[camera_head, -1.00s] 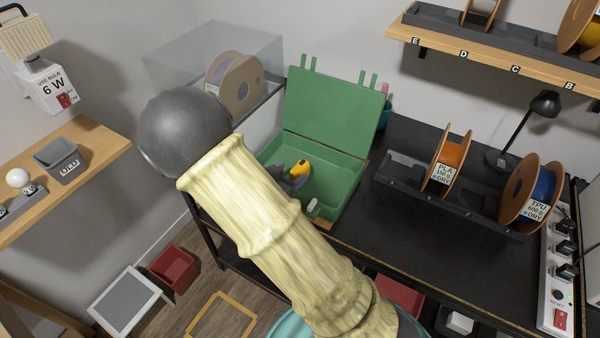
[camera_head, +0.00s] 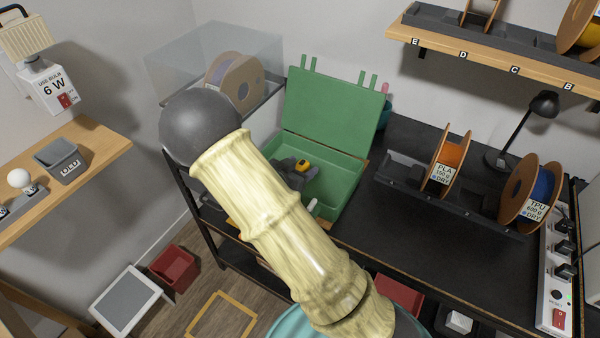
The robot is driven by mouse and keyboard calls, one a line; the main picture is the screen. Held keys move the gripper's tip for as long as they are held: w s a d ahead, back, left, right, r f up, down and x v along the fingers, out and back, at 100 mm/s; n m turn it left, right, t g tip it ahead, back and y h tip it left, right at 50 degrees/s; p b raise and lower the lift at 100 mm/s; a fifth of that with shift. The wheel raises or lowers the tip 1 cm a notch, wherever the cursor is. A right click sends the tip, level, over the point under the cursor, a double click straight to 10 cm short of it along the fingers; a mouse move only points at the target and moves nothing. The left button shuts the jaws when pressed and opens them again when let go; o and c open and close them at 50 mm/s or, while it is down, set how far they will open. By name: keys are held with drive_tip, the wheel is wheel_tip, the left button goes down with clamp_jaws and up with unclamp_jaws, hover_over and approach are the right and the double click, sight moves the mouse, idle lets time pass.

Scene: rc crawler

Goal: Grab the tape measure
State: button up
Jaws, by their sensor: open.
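The tape measure (camera_head: 302,166) shows as a small yellow and black shape inside the open green toolbox (camera_head: 345,190), at the left part of its tray. My gripper (camera_head: 288,172), dark grey, is partly visible in the box, right at the tape measure and overlapping it in the view. My pale yellow arm hides most of the gripper and part of the box. The jaws are open, and I cannot tell whether they touch the tape measure.
The green lid (camera_head: 333,112) stands raised at the back. To the right on the black bench (camera_head: 400,235) are an orange spool (camera_head: 447,160), a blue spool (camera_head: 532,190) and a lamp (camera_head: 543,105). A clear box (camera_head: 190,65) with a spool stands behind my arm.

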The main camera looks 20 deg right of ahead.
sight(300, 165)
drive_tip(key=c, duration=1.2)
drive_tip(key=shift+o, duration=0.2)
drive_tip(key=shift+r, duration=0.15)
wheel_tip(300, 165, up, 10)
drive_tip(key=shift+f, duration=0.1)
